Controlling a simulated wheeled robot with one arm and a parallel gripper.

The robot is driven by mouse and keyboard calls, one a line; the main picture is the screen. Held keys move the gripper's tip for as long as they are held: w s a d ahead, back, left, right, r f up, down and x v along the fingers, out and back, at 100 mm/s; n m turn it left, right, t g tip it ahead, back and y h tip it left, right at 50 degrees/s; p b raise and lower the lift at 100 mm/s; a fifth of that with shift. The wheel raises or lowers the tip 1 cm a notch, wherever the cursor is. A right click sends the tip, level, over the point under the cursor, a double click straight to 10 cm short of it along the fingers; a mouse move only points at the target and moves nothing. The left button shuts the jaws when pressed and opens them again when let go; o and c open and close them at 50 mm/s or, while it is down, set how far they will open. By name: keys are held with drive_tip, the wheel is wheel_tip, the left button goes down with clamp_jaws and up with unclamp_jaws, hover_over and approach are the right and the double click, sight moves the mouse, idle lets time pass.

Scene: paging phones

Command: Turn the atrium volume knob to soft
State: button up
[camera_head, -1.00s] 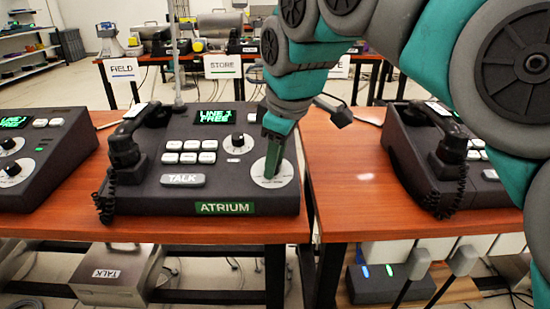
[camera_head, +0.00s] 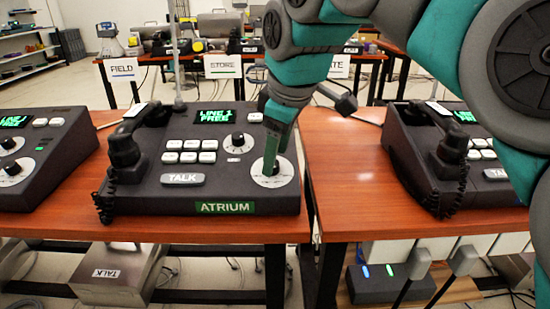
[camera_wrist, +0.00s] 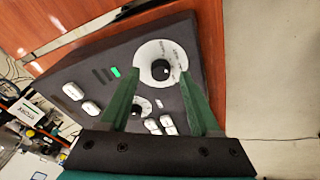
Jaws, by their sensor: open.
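The ATRIUM phone (camera_head: 228,207) is the dark console in the middle of the head view. Its front right corner has a large white dial (camera_head: 287,180) with a black knob; a smaller dial with its own knob (camera_head: 238,142) sits behind it. Labels around both are too small to read. My gripper (camera_head: 269,168) points down over the large dial and partly hides it. In the wrist view my gripper (camera_wrist: 160,75) is open, with the large black knob (camera_wrist: 161,69) showing between the fingertips. I cannot tell whether the fingers touch it.
White push buttons (camera_head: 190,151), a TALK bar (camera_head: 183,179) and a handset (camera_head: 124,150) lie left of the dials. A gap separates this table from the right table (camera_head: 345,200), which carries another phone (camera_head: 415,160). A third phone (camera_head: 40,160) stands at the left.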

sight(281, 186)
drive_tip(key=shift+v, duration=2.95)
